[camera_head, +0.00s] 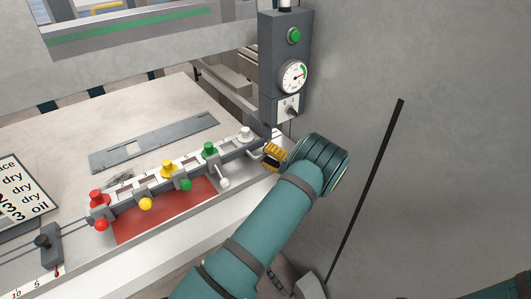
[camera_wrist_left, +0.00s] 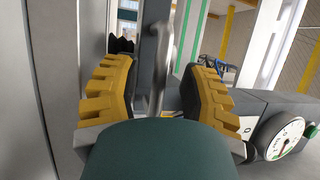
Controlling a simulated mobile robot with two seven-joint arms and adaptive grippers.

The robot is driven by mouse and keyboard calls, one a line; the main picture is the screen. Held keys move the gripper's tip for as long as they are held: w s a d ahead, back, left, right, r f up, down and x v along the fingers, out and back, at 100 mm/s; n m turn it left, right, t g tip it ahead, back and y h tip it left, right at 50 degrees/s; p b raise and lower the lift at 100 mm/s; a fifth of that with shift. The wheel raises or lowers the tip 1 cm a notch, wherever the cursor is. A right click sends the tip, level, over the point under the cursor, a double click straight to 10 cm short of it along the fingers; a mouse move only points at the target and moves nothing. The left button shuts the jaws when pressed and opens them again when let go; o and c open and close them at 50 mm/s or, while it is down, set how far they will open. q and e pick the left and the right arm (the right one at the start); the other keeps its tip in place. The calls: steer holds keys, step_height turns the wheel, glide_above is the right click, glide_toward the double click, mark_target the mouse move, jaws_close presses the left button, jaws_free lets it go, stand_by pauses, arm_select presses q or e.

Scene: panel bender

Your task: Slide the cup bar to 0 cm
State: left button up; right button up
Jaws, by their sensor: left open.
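The cup bar (camera_head: 180,174) is a pale bar with red, yellow, green and white knobs on top, with coloured balls along its front side. It lies over a red sheet (camera_head: 165,212). A bent metal handle (camera_head: 256,153) sits at its right end. My left gripper (camera_head: 271,157) is at that handle, with its yellow fingers partly hidden by my wrist. In the left wrist view the yellow fingers stand apart, with a grey metal handle (camera_wrist_left: 161,65) upright between them. I cannot tell whether they touch it. My right gripper is out of view.
A scale (camera_head: 28,288) marked 10 and 5 lies at the lower left, beside a black-knobbed block (camera_head: 49,245) on the rails. A control box (camera_head: 286,65) with a green button and dial stands above my gripper. A grey metal plate (camera_head: 155,141) lies behind the bar.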

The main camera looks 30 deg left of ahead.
mark_target(257, 146)
arm_select(q)
steer(key=shift+a+r, duration=0.1)
steer(key=shift+a, duration=0.4)
jaws_close()
steer(key=a+b, duration=0.1)
steer(key=a, duration=0.1)
steer(key=w+a+b, duration=0.1)
steer(key=shift+w+a, duration=0.2)
steer(key=shift+a, duration=0.15)
steer(key=shift+w+a, duration=0.2)
steer(key=shift+a, duration=0.1)
jaws_free()
steer(key=shift+d, duration=0.2)
